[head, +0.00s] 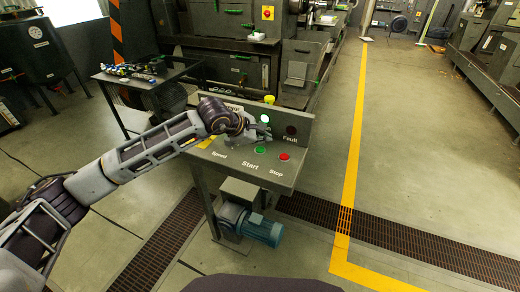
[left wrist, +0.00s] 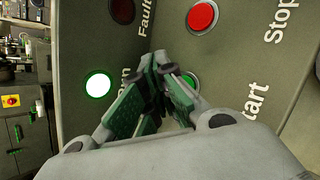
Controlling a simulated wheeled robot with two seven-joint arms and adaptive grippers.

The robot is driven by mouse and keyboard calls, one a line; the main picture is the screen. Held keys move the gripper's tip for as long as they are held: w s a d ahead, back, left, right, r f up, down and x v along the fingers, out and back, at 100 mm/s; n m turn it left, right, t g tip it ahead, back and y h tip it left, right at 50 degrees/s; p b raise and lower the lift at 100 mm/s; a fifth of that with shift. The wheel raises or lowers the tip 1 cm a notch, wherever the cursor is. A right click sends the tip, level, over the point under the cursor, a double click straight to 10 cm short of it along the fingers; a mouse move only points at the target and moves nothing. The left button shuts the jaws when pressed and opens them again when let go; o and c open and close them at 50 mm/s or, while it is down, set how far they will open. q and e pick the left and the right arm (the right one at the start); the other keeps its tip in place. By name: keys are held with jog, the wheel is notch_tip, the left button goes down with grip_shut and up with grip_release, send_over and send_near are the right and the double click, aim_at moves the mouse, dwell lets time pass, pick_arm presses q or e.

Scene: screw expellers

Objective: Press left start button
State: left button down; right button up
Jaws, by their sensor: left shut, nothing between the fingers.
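The control panel (head: 285,178) stands in the middle of the head view. Its green Start button (head: 260,149) is on the sloping top, left of the red Stop button (head: 284,157). My left gripper (head: 266,136) is above the panel, just behind the Start button, with its fingers closed and empty. In the left wrist view the fingertips (left wrist: 163,66) are close beside the green button (left wrist: 190,80), which the fingers partly hide. I cannot tell whether they touch it. My right gripper is not in view.
The panel's upright back plate carries a lit white-green lamp (head: 265,118) and a dark Fault lamp (head: 291,130). A blue motor (head: 257,229) is below. A table with parts (head: 130,72) stands left. Open floor lies right.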

aim_at(262, 151)
pick_arm(q)
jog(key=shift+r+p, duration=0.45)
jog(key=shift+r, duration=1.55)
jog(key=shift+r, duration=0.15)
